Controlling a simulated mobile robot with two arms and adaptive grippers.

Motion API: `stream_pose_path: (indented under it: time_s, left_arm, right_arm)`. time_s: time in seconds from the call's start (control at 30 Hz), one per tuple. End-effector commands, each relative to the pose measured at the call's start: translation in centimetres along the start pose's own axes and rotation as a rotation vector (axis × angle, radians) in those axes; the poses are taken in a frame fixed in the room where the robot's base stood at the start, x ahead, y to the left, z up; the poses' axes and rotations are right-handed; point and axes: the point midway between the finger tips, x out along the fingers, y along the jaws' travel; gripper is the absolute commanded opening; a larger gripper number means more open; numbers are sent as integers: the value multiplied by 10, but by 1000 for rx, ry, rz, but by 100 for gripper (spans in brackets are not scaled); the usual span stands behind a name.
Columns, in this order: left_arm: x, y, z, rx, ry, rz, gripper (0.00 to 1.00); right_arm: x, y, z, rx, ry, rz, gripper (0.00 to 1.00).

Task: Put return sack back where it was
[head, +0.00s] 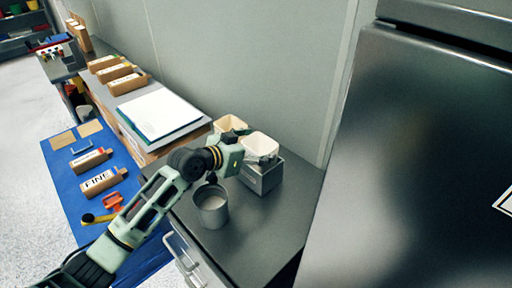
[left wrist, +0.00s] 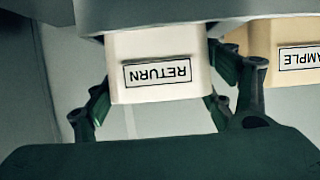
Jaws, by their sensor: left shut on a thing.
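The return sack (left wrist: 157,58), white with a boxed RETURN label, sits between the fingers of my left gripper (left wrist: 155,105) in the left wrist view, its label upside down there. In the head view the same white sack (head: 259,147) is at the far end of my left arm, at the grey metal holder (head: 264,179) on the dark counter. My left gripper is shut on it. Whether the sack's base rests in the holder is hidden. A tan sack labelled SAMPLE (left wrist: 292,58) stands right beside it and also shows in the head view (head: 230,123). My right gripper is not in view.
A grey metal cup (head: 212,207) stands on the dark counter (head: 262,232) beside my left arm. A wall lies behind and a large dark cabinet (head: 420,170) at right. A blue mat (head: 68,185) holds boxes, one marked FINE (head: 101,182). The counter's front right is clear.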

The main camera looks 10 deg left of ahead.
Motion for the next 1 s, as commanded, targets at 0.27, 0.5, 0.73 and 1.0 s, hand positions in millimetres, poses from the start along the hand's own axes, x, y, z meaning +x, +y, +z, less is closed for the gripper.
stream_pose_path:
  time_s: [0.27,0.5,0.73,1.0]
  left_arm:
    - [2,0,3,0,0,1,78]
    - [1,0,3,0,-1,1,96]
    - [1,0,2,0,-1,1,96]
    - [-13,-1,1,1,-1,0,96]
  right_arm:
    - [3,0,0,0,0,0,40]
    - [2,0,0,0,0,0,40]
    - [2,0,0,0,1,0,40]
    - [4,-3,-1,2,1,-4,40]
